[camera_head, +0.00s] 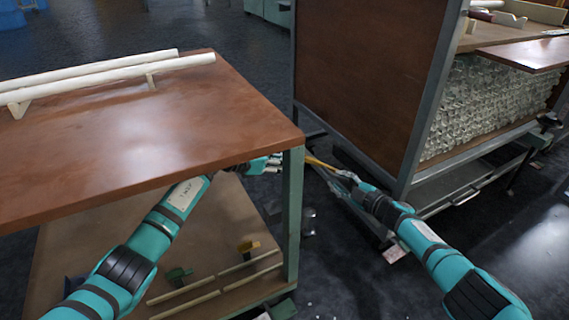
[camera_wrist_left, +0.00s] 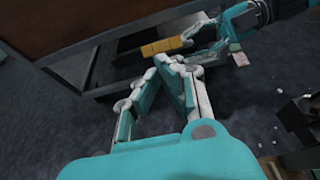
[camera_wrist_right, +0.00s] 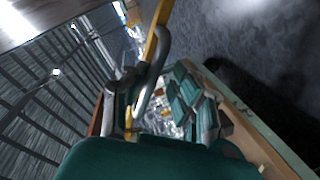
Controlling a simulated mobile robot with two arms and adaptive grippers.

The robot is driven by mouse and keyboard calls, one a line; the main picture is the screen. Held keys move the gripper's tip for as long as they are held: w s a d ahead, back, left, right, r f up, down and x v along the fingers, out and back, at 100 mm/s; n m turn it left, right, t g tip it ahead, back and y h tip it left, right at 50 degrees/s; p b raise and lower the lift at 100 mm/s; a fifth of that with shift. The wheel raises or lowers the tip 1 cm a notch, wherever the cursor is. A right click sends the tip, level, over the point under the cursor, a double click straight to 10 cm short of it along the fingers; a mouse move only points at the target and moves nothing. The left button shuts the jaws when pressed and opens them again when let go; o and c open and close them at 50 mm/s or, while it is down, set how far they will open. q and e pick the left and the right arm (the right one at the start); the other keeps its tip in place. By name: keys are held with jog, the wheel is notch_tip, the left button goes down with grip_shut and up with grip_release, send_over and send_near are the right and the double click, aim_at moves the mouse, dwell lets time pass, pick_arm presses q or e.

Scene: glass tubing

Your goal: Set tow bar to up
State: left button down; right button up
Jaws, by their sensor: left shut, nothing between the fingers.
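The tow bar is a thin yellow bar (camera_head: 318,162) low at the near end of the brown-panelled cart (camera_head: 365,75). Its yellow length shows in the left wrist view (camera_wrist_left: 160,47) and in the right wrist view (camera_wrist_right: 152,46), where a grey loop (camera_wrist_right: 157,72) is at its near end. My right gripper (camera_head: 347,176) is at that end, its fingers apart around or beside the loop; contact is unclear. My left gripper (camera_head: 272,162) is shut and empty by the table corner, apart from the bar. It fills the middle of the left wrist view (camera_wrist_left: 166,62).
A brown-topped table (camera_head: 150,120) with a green leg (camera_head: 292,215) stands at the left, bearing long white tubes (camera_head: 110,72). My left arm passes beneath its top. The cart holds stacked glass tubing (camera_head: 490,105). Dark floor is open at the lower right.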

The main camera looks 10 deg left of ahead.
jog(key=shift+o, duration=0.4)
jog(key=shift+a+r, duration=0.15)
jog(key=shift+r, duration=0.05)
jog(key=shift+w, duration=0.1)
